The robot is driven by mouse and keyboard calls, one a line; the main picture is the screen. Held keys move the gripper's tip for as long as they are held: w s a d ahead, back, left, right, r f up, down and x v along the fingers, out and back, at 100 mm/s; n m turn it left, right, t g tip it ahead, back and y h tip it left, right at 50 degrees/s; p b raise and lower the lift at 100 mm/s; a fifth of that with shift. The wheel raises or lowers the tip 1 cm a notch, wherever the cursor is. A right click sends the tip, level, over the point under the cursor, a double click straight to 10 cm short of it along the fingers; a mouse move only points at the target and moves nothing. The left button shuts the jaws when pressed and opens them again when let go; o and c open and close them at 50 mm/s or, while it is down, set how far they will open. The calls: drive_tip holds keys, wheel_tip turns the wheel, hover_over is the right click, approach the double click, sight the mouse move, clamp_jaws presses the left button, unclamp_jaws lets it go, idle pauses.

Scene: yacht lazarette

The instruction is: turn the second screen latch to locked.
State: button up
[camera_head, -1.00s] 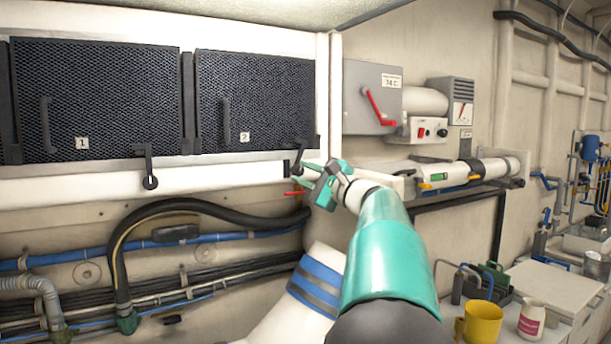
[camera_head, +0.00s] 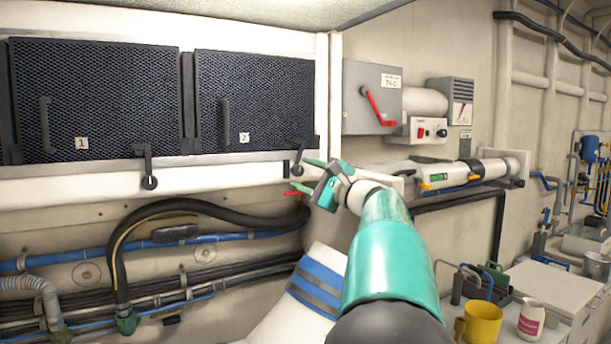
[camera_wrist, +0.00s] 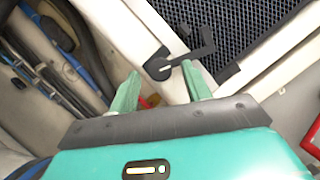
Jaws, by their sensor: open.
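The second screen (camera_head: 255,95) is a dark mesh panel with a tag marked 2. Its black latch (camera_head: 297,169) is at the panel's lower right corner, partly hidden by my gripper. In the wrist view the latch (camera_wrist: 158,66) shows a round pivot with a pale mark and a bent black arm reaching toward the mesh. My gripper (camera_head: 302,174) is open, with its green fingertips on either side of the latch pivot. In the wrist view my gripper (camera_wrist: 160,72) has the pivot between or just beyond its tips; I cannot tell whether they touch it.
The first screen (camera_head: 95,100) and its latch (camera_head: 149,181) are at left. A grey box with a red lever (camera_head: 376,108) is on the wall at right. Black hose (camera_head: 150,208) and blue pipes run below. A yellow mug (camera_head: 482,322) stands at lower right.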

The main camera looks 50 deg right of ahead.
drive_tip(key=s+f, duration=0.1)
drive_tip(key=s, duration=0.6)
drive_tip(key=shift+f, duration=0.2)
drive_tip(key=shift+d, duration=0.1)
